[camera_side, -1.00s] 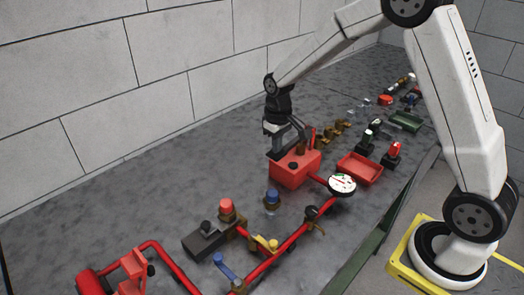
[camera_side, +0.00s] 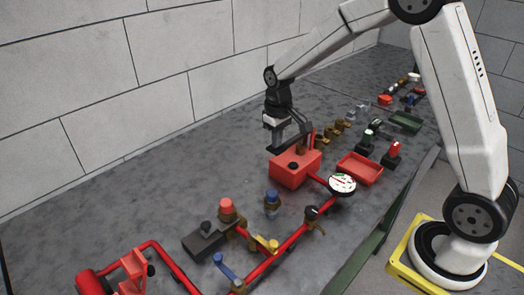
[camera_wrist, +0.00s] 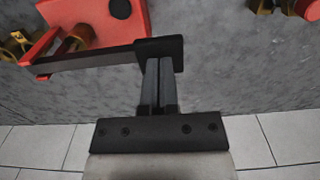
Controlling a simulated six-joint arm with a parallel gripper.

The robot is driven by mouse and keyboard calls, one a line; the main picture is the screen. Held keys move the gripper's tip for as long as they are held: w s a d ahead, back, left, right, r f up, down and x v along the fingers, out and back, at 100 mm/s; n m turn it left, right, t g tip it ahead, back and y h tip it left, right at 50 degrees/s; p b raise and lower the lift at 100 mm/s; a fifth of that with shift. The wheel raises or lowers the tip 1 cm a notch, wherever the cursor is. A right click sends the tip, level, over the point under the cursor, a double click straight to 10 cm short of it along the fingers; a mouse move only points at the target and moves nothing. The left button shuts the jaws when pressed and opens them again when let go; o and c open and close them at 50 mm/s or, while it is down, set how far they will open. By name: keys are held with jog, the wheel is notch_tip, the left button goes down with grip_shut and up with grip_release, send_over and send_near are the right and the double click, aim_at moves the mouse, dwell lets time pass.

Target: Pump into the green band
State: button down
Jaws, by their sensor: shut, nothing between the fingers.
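The red pump box (camera_side: 294,170) stands on the grey bench in the side view, with a round black cap on top. It shows in part at the top left of the wrist view (camera_wrist: 90,15). My gripper (camera_side: 292,143) is just above the pump, fingers shut; they also show in the wrist view (camera_wrist: 161,72). A dark bar (camera_wrist: 95,58) crosses at the fingertips and reaches left past the red pump parts. Whether the fingers touch it I cannot tell. The round white gauge (camera_side: 342,185) has green and red marks; its needle is too small to read.
A red tray (camera_side: 360,168) lies right of the pump. Red piping (camera_side: 285,245) with a yellow valve handle (camera_side: 266,243) and a blue lever (camera_side: 223,266) runs in front. Brass fittings (camera_side: 335,132) stand behind the pump. The bench by the wall is clear.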

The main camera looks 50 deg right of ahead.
aim_at(276, 154)
jog(key=shift+f, duration=2.75)
jog(key=shift+r, duration=2.9)
jog(key=shift+r, duration=2.9)
jog(key=shift+s, duration=0.1)
